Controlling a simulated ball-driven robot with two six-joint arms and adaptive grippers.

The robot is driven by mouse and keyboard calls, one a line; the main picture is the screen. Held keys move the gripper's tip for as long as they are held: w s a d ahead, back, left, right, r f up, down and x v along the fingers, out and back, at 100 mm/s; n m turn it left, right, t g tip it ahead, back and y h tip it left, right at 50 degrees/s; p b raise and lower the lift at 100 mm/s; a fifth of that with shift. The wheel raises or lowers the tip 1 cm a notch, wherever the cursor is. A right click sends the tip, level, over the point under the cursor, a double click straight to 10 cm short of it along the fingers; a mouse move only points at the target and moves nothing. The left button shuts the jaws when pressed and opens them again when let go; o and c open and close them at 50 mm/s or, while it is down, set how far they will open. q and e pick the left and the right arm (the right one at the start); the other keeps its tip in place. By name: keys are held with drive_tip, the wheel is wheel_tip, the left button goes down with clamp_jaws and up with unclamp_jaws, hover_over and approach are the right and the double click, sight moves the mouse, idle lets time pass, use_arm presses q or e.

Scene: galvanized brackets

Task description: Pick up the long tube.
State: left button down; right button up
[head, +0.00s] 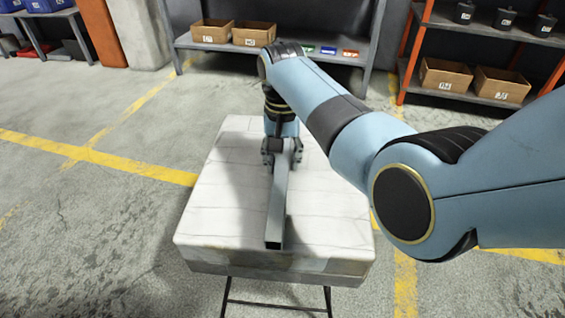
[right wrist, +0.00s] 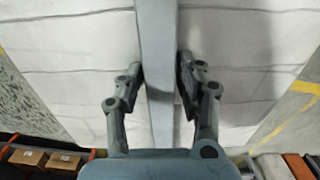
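The long tube (head: 277,212) is a grey, square-section hollow bar. It runs from my right gripper toward the near edge of the pale-topped table (head: 335,215), its dark open end facing me. My right gripper (head: 282,153) points down at the tube's far part. My left gripper is not in view.
Behind the table stands a grey shelf (head: 310,58) with cardboard boxes (head: 253,34) and small coloured bins. An orange-framed rack (head: 414,50) with more boxes stands at the back right. The table top around the tube is clear, as is the floor at left.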

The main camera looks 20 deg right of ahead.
clamp_jaws()
drive_tip(key=shift+r, duration=0.15)
